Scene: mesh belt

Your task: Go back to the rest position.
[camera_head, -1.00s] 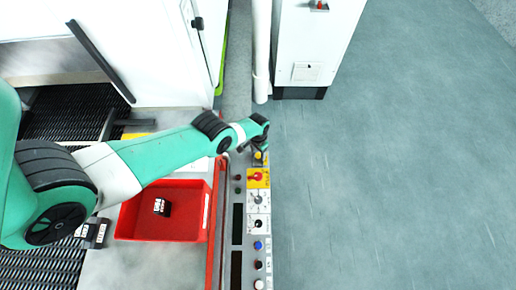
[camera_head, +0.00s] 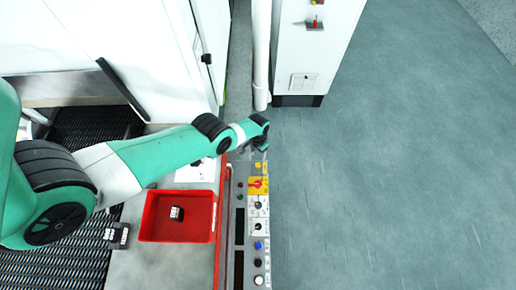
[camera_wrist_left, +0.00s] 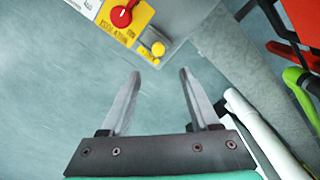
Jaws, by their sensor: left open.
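My left arm reaches from the left across the head view, over the red bin, to the control panel. My left gripper is small there; the left wrist view shows its two fingers (camera_wrist_left: 158,92) apart and empty. They point toward the panel edge with the yellow button (camera_wrist_left: 158,48) and the red rotary switch (camera_wrist_left: 121,17) on its yellow plate. The switch also shows in the head view (camera_head: 257,184). The fingers look apart from the button and switch. My right gripper is in neither view.
Another dark item (camera_head: 116,235) lies beside the black mesh belt (camera_head: 60,268). A white cabinet (camera_head: 315,45) and white pipe (camera_head: 261,60) stand at the back. Open floor (camera_head: 400,180) lies to the right.

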